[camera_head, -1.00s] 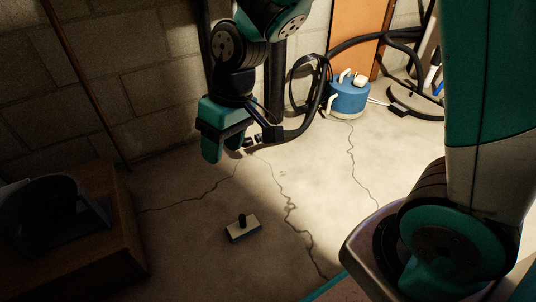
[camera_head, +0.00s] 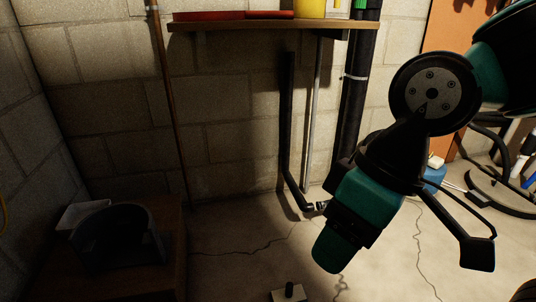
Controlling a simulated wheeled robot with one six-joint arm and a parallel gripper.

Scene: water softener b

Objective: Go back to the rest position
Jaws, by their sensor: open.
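My gripper (camera_head: 340,250) hangs in the right half of the view, in front of the wall and above the concrete floor. Its teal and black end points down and slightly left. The jaws are open, and I see nothing held in them. The jaws are seen from an angle, so the space between them is mostly hidden. My arm comes in from the upper right.
A shelf (camera_head: 230,27) with red and yellow items is on the wall. Pipes (camera_head: 318,120) run below it. A dark curved holder (camera_head: 120,235) sits on a wooden box at left. A small block with a black knob (camera_head: 289,289) is at the bottom edge. A blue container (camera_head: 433,174) is partly hidden.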

